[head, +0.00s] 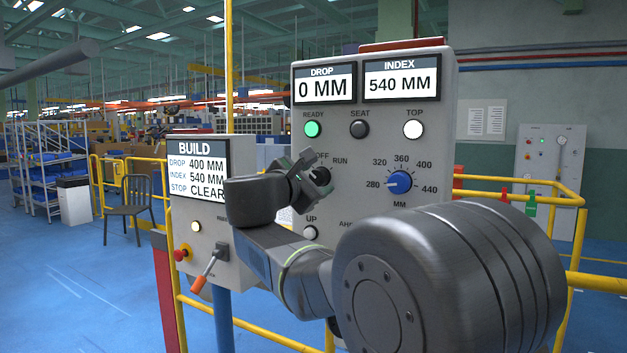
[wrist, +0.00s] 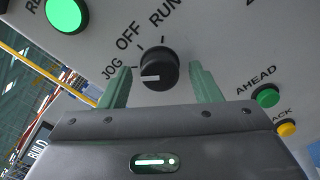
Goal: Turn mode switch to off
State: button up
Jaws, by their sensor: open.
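The mode switch is a black round knob (wrist: 158,70) with a white pointer line, seen in the wrist view below the labels JOG, OFF and RUN. The line points left, toward the JOG side. My gripper (wrist: 160,76) is open, with one green finger on each side of the knob. I cannot tell whether either finger touches it. In the head view my gripper (head: 308,178) is at the panel (head: 435,130), covering the JOG label and part of the switch. OFF and RUN show above it.
A blue dial (head: 400,182) sits right of the switch, reading near 280. A BUILD box (head: 180,219) with an orange-handled lever (head: 206,272) stands at left. Yellow rails (head: 545,190) flank the panel.

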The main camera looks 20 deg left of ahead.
jog(key=c, duration=1)
jog(key=shift+f+m+b, duration=0.1)
jog(key=shift+m+b, duration=0.2)
jog(key=shift+f+m+b, duration=0.15)
jog(key=shift+m+b, duration=0.65)
jog(key=shift+b, duration=0.2)
jog(key=m+b, duration=0.2)
jog(key=shift+m, duration=0.3)
jog(key=m+b, duration=0.4)
jog(key=shift+m, duration=0.4)
jog(key=shift+r+m+b, duration=0.25)
jog(key=shift+m+b, duration=0.05)
